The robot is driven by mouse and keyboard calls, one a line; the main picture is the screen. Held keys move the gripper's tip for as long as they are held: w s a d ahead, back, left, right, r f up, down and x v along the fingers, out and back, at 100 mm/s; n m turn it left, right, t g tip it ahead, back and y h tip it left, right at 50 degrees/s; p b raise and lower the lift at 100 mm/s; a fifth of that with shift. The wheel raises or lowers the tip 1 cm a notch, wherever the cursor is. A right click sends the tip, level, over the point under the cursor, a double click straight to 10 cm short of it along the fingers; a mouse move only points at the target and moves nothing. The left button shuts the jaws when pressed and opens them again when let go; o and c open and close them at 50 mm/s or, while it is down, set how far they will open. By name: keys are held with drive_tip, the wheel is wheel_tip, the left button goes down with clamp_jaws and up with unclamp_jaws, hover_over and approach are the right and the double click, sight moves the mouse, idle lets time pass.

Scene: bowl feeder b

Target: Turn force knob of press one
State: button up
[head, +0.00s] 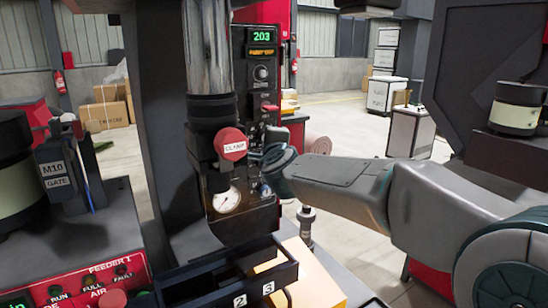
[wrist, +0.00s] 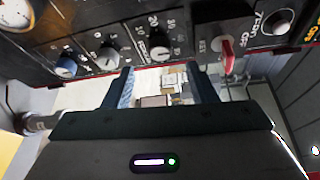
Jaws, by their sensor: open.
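The press's dark control panel (head: 262,75) stands in the middle of the head view, with a green display (head: 261,37) reading 203. In the wrist view the panel (wrist: 190,15) runs along the top, tilted. It has a blue knob (wrist: 66,66), a black knob (wrist: 108,56) and a larger black dial (wrist: 158,46) with numbers around it. In the head view my gripper (head: 272,158) is partly hidden beside the press.
A red switch (wrist: 226,53) and another round knob (wrist: 275,23) sit farther right on the panel. In the head view, a red CLAMP cap (head: 231,144) and a pressure gauge (head: 227,200) are left of my gripper. A dark tray (head: 222,282) lies below.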

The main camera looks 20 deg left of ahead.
drive_tip(key=b+v, duration=0.1)
drive_tip(key=v, duration=0.6)
drive_tip(key=shift+s+d, duration=0.15)
drive_tip(key=shift+s, duration=0.2)
